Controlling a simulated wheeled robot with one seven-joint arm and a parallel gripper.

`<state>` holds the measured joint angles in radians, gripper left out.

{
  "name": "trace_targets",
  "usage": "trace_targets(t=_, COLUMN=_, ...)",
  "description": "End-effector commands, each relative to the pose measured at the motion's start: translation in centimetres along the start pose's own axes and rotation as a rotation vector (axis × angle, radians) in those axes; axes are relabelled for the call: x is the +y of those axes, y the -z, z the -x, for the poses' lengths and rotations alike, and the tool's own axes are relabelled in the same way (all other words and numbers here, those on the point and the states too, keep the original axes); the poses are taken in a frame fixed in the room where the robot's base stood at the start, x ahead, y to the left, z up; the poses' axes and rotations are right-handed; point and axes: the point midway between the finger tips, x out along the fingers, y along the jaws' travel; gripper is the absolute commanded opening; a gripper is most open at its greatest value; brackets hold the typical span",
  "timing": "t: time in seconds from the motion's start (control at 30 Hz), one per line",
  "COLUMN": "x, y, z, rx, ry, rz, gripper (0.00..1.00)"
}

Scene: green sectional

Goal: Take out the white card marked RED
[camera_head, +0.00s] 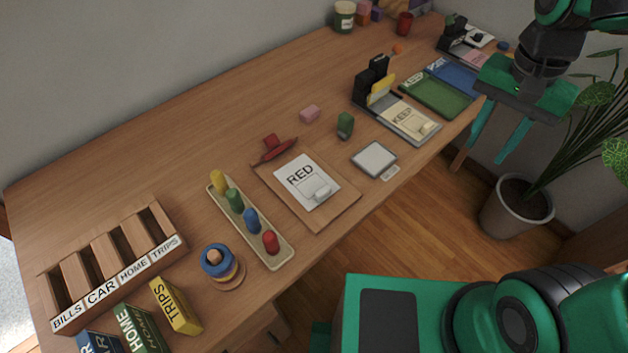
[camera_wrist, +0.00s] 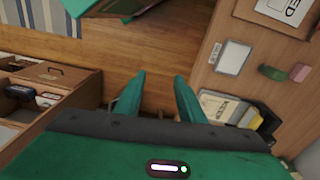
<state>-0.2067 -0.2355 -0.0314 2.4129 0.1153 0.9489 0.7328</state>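The white card marked RED (camera_head: 297,170) lies flat on a brown board (camera_head: 337,212) near the table's front edge. A small white block (camera_head: 320,189) sits on the card's lower right part. A red clip-like piece (camera_head: 279,150) is at the board's top edge; I cannot tell whether it grips the card. The card also shows, cut off, at the top right of the wrist view (camera_wrist: 282,6). My gripper (camera_head: 478,162) is open and empty, fingers pointing down, well to the right of the card and off the table's front edge. Its fingers also show in the wrist view (camera_wrist: 158,76).
A tray of coloured pegs (camera_head: 278,259) stands left of the board. A grey-white pad (camera_head: 374,158) and green block (camera_head: 345,125) lie to its right. Beyond is a holder with a KEEP card (camera_head: 398,118). A potted plant (camera_head: 515,208) stands on the floor at right.

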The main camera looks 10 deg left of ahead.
Motion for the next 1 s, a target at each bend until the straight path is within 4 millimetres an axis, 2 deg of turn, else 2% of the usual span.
trace_targets(t=0.03, x=-3.1, y=-1.1, z=-0.3, rx=0.001, ry=-0.001, rz=0.008, gripper=0.36)
trace_targets(t=0.17, x=-10.3, y=-4.9, z=-1.2, rx=0.002, ry=0.01, rz=-0.02, gripper=0.36)
trace_targets(t=0.2, x=-12.3, y=-6.5, z=-1.4, rx=0.0, ry=0.014, rz=-0.028, gripper=0.36)
trace_targets(t=0.3, x=-16.5, y=-10.6, z=-2.2, rx=-0.01, ry=0.024, rz=-0.051, gripper=0.36)
trace_targets(t=0.4, x=-19.5, y=-14.4, z=-2.9, rx=-0.023, ry=0.031, rz=-0.071, gripper=0.36)
trace_targets(t=0.5, x=-21.2, y=-17.3, z=-3.4, rx=-0.034, ry=0.034, rz=-0.089, gripper=0.36)
trace_targets(t=0.63, x=-22.3, y=-19.3, z=-4.0, rx=-0.043, ry=0.036, rz=-0.103, gripper=0.36)
trace_targets(t=1.0, x=-22.6, y=-19.8, z=-8.7, rx=-0.045, ry=0.035, rz=-0.108, gripper=0.36)
